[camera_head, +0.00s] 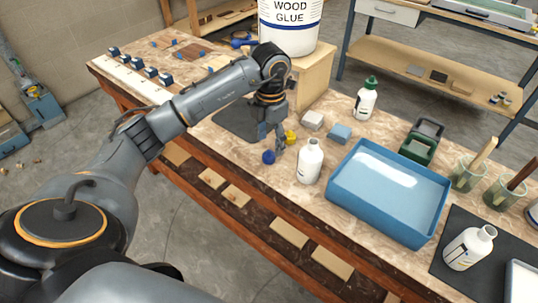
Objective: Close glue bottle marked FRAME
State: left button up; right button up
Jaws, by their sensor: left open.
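Three white bottles stand on the workbench (235,150). One open bottle (310,162) is near the middle, left of the blue tray. A second bottle (366,101) behind it has a green cap on. A third open bottle (468,249) stands at the front right on a dark mat. Their labels are too small to read, so I cannot tell which says FRAME. A small round blue piece (268,157), perhaps a cap, and a yellow one (291,137) lie near my left gripper (272,143). This gripper is open, pointing down just above the blue piece, left of the middle bottle.
A blue tray (345,190) fills the bench right of the middle bottle. A WOOD GLUE bucket (290,25) stands on a wooden block behind my gripper. Small blocks (340,133), a green holder (422,140) and brush cups (468,176) stand around. The dark mat (447,275) is at right.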

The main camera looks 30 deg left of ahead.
aim_at(269, 150)
pick_arm(q)
jog(key=shift+a+f+p, duration=0.15)
jog(key=shift+f+p, duration=0.15)
jog(key=shift+f, duration=1)
jog(key=shift+a+f+p, duration=0.1)
jog(key=shift+f+p, duration=0.15)
jog(key=shift+f, duration=1.05)
jog(key=c, duration=0.8)
